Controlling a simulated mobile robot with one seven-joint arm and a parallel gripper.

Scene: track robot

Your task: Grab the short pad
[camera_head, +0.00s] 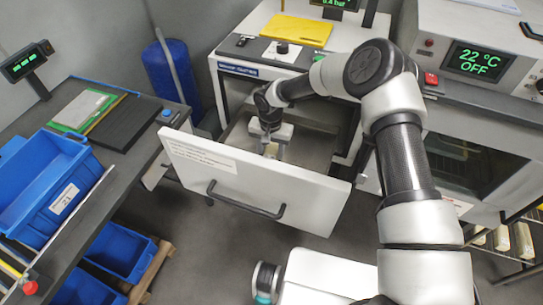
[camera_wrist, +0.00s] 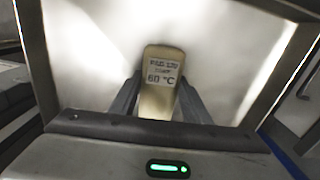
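A narrow beige pad (camera_wrist: 157,98) is in the wrist view, inside the open drawer. Its white label reads about "PAD 120", partly blurred, and "60 °C". My gripper (camera_wrist: 160,82) reaches down into the drawer, with one dark finger on each side of the pad. The fingertips are close to the pad's sides; I cannot tell whether they touch or press on it. In the head view my gripper (camera_head: 272,149) is behind the drawer front (camera_head: 255,181), and only a small beige part shows between the fingers.
The drawer is pulled out, its dark handle (camera_head: 246,203) facing the floor space. Blue bins (camera_head: 45,185) stand at left. An oven (camera_head: 480,80) reads 22 °C OFF at right. Several beige pieces sit on a lower rack (camera_head: 523,241).

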